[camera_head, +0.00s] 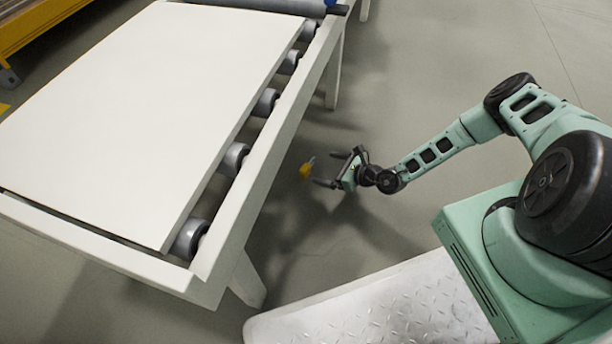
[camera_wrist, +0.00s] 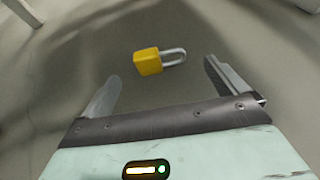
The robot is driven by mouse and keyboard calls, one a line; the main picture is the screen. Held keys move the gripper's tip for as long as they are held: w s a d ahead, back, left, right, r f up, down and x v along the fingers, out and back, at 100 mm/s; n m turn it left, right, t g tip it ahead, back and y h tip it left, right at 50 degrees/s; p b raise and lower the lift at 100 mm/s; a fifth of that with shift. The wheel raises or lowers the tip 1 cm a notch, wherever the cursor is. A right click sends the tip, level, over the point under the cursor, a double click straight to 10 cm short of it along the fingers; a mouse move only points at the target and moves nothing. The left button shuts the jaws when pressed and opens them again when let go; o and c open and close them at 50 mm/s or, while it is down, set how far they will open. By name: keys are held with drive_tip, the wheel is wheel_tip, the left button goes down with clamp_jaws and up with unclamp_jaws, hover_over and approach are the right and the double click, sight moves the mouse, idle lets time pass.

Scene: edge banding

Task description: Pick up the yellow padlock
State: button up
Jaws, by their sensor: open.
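The yellow padlock (camera_head: 306,170) with a silver shackle lies on the grey floor beside the conveyor table in the head view. In the wrist view the padlock (camera_wrist: 148,62) lies ahead of the jaws, its shackle pointing right. My gripper (camera_head: 328,170) is open and empty, with its fingers pointing left toward the padlock. In the wrist view the fingers of my gripper (camera_wrist: 160,85) are spread wide, and the padlock sits just beyond the gap between the tips, not touching them. The exact height of my gripper above the floor is hard to tell.
A roller conveyor table (camera_head: 270,160) with a large white board (camera_head: 140,105) on it stands to the left, close to the padlock. One of its white legs (camera_head: 247,278) reaches the floor nearer the camera. The floor (camera_head: 420,60) behind my arm is clear.

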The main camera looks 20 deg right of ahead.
sight(307, 165)
drive_tip(key=b+x, duration=0.1)
drive_tip(key=x, duration=0.2)
drive_tip(key=shift+w+a+f+b, duration=0.2)
drive_tip(key=shift+w+b, duration=0.05)
drive_tip(key=shift+b, duration=0.1)
drive_tip(key=b+x, duration=0.4)
drive_tip(key=shift+s+a+f, duration=0.1)
drive_tip(key=shift+a+f, duration=0.1)
drive_tip(key=shift+w+a+b, duration=0.25)
drive_tip(key=shift+w+b, duration=0.1)
drive_tip(key=shift+b, duration=0.1)
drive_tip(key=shift+c, duration=0.4)
drive_tip(key=c, duration=1)
drive_tip(key=shift+r, duration=0.15)
